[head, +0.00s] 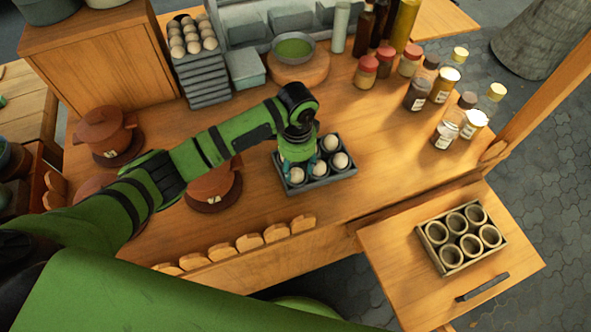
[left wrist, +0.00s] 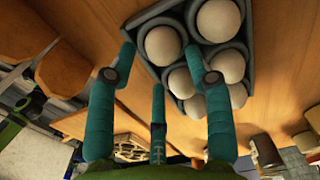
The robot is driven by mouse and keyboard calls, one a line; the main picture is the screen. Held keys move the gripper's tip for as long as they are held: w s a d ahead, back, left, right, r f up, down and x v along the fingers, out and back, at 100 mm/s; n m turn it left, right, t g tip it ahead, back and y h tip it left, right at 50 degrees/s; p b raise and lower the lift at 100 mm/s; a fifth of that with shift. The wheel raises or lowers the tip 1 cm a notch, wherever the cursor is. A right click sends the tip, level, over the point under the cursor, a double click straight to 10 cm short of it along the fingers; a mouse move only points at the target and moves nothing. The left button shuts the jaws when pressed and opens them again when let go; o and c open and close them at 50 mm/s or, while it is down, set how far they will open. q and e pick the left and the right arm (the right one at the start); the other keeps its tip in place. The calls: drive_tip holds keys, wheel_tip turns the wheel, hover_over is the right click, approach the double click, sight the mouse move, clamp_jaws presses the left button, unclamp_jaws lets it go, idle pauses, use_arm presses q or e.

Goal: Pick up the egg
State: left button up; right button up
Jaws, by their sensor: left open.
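Several white eggs sit in a dark grey tray (head: 330,182) on the wooden counter. One egg (head: 340,160) is clear at the tray's right side, and another egg (head: 297,174) is at its near left corner. My left gripper (head: 310,164) points down over the tray's left part and hides some of it. In the left wrist view, my left gripper (left wrist: 160,68) has its teal fingers spread and empty. A corner egg (left wrist: 162,45) shows beyond and between the two outer fingertips. I cannot tell whether any finger touches an egg. My right gripper is not in view.
Brown lidded pots (head: 215,183) stand left of the tray. A stack of egg trays (head: 205,80), a green bowl (head: 293,48) and jars (head: 420,92) stand behind. A box of cups (head: 462,240) sits on the lower right board. Counter right of the tray is clear.

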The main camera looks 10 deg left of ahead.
sight(296, 170)
use_arm(q)
wheel_tip(296, 170, down, 4)
drive_tip(key=shift+w+r, duration=0.1)
drive_tip(key=shift+r, duration=0.15)
drive_tip(key=shift+a+f, duration=0.15)
drive_tip(key=shift+f, duration=0.05)
drive_tip(key=shift+c, duration=2.3)
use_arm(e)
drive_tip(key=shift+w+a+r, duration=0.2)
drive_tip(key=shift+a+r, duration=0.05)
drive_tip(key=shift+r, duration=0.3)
use_arm(q)
drive_tip(key=shift+r, duration=0.1)
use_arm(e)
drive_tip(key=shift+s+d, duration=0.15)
